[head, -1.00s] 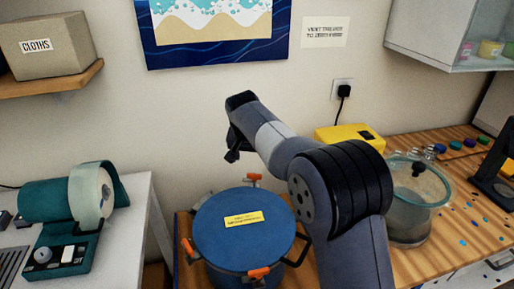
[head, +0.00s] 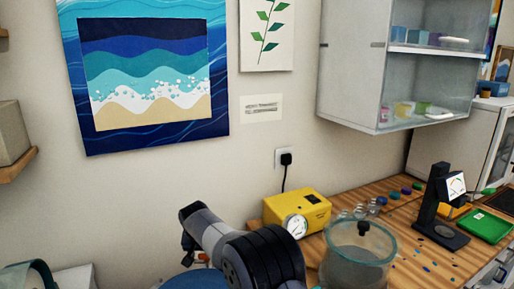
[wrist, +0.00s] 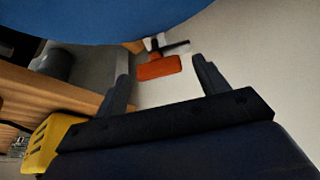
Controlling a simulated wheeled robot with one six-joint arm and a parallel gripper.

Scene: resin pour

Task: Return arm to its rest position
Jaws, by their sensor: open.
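My arm is folded at the bottom of the head view, with my gripper (head: 186,250) pointing down at its far end. In the wrist view my gripper (wrist: 161,68) has its two fingers spread, with nothing held between them. The blue lid of a pot (wrist: 110,15) fills the top of the wrist view. An orange clamp handle (wrist: 160,67) shows beyond the fingers, apart from them as far as I can tell. In the head view only a sliver of the blue pot (head: 195,280) shows beside my arm.
A yellow box with a gauge (head: 297,212) and a glass chamber (head: 357,262) stand on the wooden bench right of my arm. A wall cabinet (head: 350,60) hangs above.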

